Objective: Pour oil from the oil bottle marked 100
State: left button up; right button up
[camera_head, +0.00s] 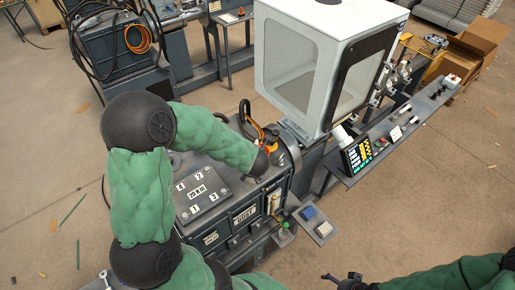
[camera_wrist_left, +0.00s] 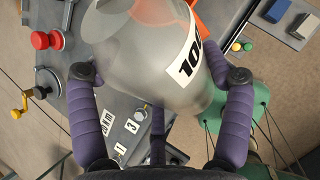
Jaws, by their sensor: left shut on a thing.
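The oil bottle (camera_wrist_left: 150,45), a translucent grey vessel with a white label marked 100 (camera_wrist_left: 188,62), fills the upper middle of the left wrist view. My left gripper (camera_wrist_left: 160,80) has its purple padded fingers on both sides of the bottle and is shut on it. In the head view my left arm reaches over the grey machine, and its end is near an orange and yellow part (camera_head: 270,140). The bottle cannot be made out there. My right gripper (camera_head: 343,281) is at the bottom edge of the head view, small and dark, with no held thing visible.
The machine top carries a plate with numbered labels (camera_head: 203,191). A white windowed enclosure (camera_head: 320,60) stands just behind and to the right. A control panel (camera_head: 358,155) is right of it. Red knobs (camera_wrist_left: 40,40) show in the wrist view. Open floor (camera_head: 420,210) lies at right.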

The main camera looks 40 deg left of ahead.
pick_arm(q)
jog(key=shift+w+a+r+g+h+p, duration=0.1)
jog(key=shift+r+g+h+p, duration=0.2)
jog(key=shift+p, duration=1.3)
jog(key=shift+w+a+r+g+h+p, duration=0.1)
jog(key=shift+r+g+p, duration=0.3)
jog(key=shift+p, duration=1.2)
jog(key=p, duration=0.3)
jog(key=f+g+h+p, duration=0.1)
jog(key=p, duration=0.2)
jog(key=shift+s+d+f+g, duration=0.2)
jog(key=shift+f+g, duration=0.1)
jog(key=p, duration=0.4)
jog(key=shift+r+g+p, duration=0.1)
jog(key=shift+g+p, duration=0.2)
jog(key=shift+g, duration=0.1)
jog(key=shift+g+h+p, duration=0.4)
jog(key=shift+p, duration=0.2)
jog(key=shift+w+a+f+g, duration=0.1)
jog(key=shift+f+g, duration=0.1)
jog(key=shift+g, duration=0.1)
jog(key=shift+h, duration=0.3)
jog(key=shift+m+g, duration=0.3)
jog(key=shift+g, duration=0.2)
